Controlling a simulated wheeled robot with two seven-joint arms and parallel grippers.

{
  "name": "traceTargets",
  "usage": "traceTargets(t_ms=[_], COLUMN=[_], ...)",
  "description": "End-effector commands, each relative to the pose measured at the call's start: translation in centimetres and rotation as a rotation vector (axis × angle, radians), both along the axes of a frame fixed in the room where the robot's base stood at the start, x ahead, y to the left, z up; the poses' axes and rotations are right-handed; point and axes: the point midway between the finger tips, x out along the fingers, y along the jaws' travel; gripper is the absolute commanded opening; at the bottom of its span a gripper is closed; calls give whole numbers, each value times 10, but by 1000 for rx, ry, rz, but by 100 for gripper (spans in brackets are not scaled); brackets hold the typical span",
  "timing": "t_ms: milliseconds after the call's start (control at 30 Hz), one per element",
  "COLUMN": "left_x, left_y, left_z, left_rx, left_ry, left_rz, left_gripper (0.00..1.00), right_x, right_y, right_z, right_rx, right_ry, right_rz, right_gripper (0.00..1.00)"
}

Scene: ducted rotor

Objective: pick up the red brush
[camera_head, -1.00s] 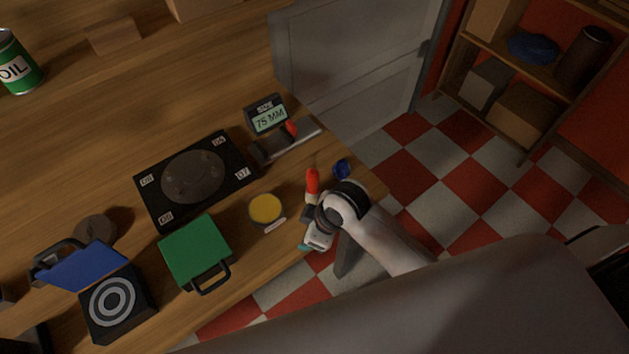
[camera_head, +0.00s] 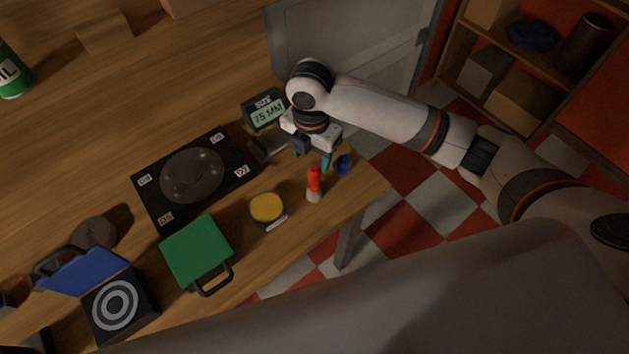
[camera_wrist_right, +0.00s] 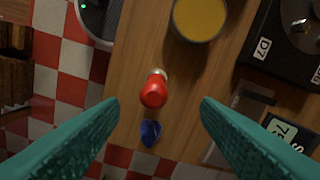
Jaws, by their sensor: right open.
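In the right wrist view the brush (camera_wrist_right: 154,92) shows from above, between the fingers and slightly left of the middle. My right gripper (camera_head: 312,157) is open, its teal fingers pointing down, behind the brush in the head view. The open fingers (camera_wrist_right: 160,105) also show in the wrist view, with nothing held between them. My left gripper is not in view.
A small blue object (camera_head: 343,165) lies close to the brush at the table edge. A yellow-topped round tin (camera_head: 266,207), a green case (camera_head: 195,249) and a black plate (camera_head: 147,199) are to the left. The size display (camera_head: 266,113) stands behind, beside my arm.

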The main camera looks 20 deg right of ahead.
Motion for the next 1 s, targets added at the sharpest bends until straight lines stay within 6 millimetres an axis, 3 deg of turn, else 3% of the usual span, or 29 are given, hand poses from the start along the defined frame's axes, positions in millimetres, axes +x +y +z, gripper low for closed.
traceTargets(t_ms=[200,467,700,1000], left_x=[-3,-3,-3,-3], left_y=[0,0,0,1], left_z=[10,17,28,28], left_rx=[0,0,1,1], left_ry=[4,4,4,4], left_rz=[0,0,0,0], left_gripper=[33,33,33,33], right_x=[-1,-4,-8,-7], right_y=[0,-1,-2,-2], right_z=[-36,-57,-92,-101], right_rx=[2,2,2,2], right_ry=[3,3,1,-2], right_rz=[-3,-3,-3,-1], right_gripper=[57,57,57,57])
